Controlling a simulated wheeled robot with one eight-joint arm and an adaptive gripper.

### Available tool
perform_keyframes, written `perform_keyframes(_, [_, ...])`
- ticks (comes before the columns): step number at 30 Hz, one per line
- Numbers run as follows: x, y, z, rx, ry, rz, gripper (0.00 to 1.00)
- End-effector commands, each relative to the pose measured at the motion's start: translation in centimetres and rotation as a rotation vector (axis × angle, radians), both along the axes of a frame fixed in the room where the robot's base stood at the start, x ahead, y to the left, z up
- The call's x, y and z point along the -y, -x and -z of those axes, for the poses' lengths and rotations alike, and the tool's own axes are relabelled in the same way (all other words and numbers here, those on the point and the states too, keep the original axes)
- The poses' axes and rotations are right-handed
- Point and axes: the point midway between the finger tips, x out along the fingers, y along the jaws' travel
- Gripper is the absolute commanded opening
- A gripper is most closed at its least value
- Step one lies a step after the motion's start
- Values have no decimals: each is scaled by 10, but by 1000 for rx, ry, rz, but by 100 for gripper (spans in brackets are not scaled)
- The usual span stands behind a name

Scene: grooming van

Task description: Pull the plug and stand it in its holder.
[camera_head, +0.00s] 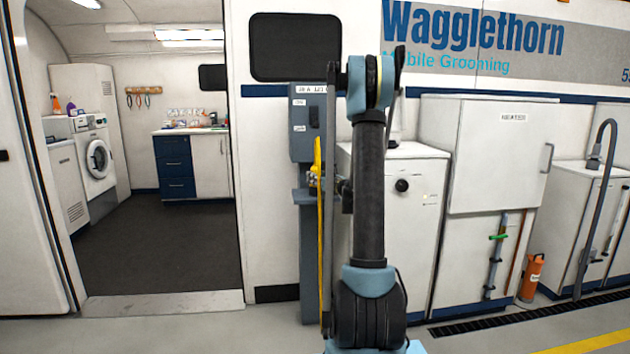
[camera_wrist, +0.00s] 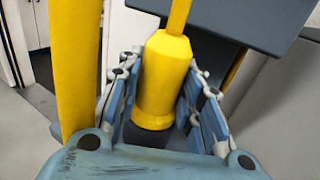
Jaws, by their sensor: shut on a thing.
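The yellow plug (camera_wrist: 163,82) sits between the two blue-padded fingers of my gripper (camera_wrist: 166,90) in the wrist view. The fingers are shut on its sides. Its thin yellow cable leaves at the top of that picture and its dark end points down toward my palm. In the head view a little of the yellow plug (camera_head: 314,179) shows beside my arm, in front of the grey power pedestal (camera_head: 306,130). My arm hides most of the gripper there. I cannot tell a separate holder or whether the plug touches the pedestal.
A thick yellow cable (camera_wrist: 75,70) runs close along the left of my gripper; in the head view the cable (camera_head: 319,230) hangs down the pedestal. A dark grey slab (camera_wrist: 235,18) is close beyond the plug. White cabinets (camera_head: 400,215) stand to the right; the van doorway (camera_head: 150,230) opens left.

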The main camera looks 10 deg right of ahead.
Motion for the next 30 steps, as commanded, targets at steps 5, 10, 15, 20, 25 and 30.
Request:
perform_keyframes(5, [0, 0, 2, 0, 0, 0, 2])
perform_keyframes(10, [0, 0, 4, 0, 0, 0, 2])
perform_keyframes(15, [0, 0, 4, 0, 0, 0, 57])
perform_keyframes(20, [0, 0, 4, 0, 0, 0, 57])
perform_keyframes(25, [0, 1, 4, 0, 0, 0, 57])
perform_keyframes(30, [8, 14, 4, 0, 0, 1, 57])
